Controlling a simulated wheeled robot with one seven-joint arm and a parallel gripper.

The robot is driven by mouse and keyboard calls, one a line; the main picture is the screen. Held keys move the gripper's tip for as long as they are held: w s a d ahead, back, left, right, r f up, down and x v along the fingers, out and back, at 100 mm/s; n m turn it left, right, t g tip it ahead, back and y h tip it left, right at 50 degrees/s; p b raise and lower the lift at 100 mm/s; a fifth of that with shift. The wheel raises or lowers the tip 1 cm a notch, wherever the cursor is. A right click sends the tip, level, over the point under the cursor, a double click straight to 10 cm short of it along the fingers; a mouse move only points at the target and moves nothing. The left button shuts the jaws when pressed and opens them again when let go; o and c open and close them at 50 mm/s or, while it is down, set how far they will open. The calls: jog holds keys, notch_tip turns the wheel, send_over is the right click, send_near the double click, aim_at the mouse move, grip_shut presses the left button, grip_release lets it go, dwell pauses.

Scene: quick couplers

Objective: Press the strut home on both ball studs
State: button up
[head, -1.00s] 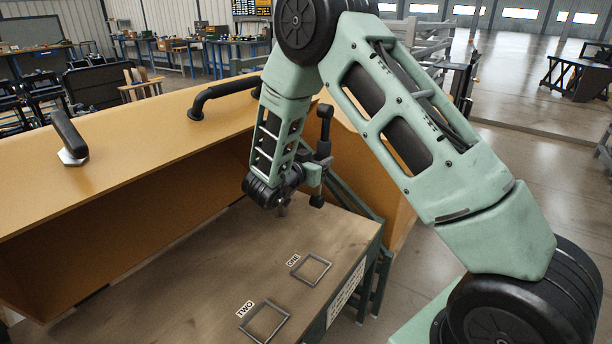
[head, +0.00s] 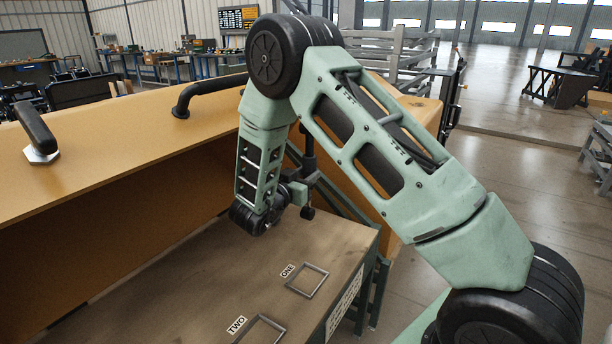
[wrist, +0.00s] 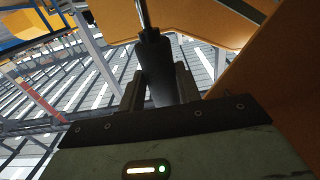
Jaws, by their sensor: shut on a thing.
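My gripper (wrist: 160,88) is shut on the strut, with one finger on each side of its black body (wrist: 157,65) in the wrist view. A thin bright rod (wrist: 144,14) runs from the body out of the top of that view. In the head view the strut (head: 308,155) stands roughly upright, partly hidden by my arm. My gripper (head: 302,186) is there above the far end of the bench. I cannot make out either ball stud, and the strut's ends show no clear contact with anything.
A brown bench top (head: 215,285) carries square outlines marked ONE (head: 308,281) and TWO (head: 262,330), both empty. An orange panel (head: 120,128) with a curved black handle (head: 205,92) and a black lever (head: 37,132) rises along the left and back. Open floor lies to the right.

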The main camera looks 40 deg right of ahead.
jog(key=shift+w+a, duration=0.3)
jog(key=shift+w, duration=0.55)
jog(key=shift+w+a, duration=0.35)
jog(key=shift+w, duration=0.55)
jog(key=shift+w+a, duration=0.3)
jog(key=shift+w, duration=0.55)
jog(key=shift+w+a+r, duration=0.1)
jog(key=shift+w+a, duration=0.25)
jog(key=shift+w, duration=0.55)
jog(key=shift+w+a, duration=0.3)
jog(key=shift+w, duration=0.55)
jog(key=o, duration=0.9)
jog(key=shift+a, duration=0.1)
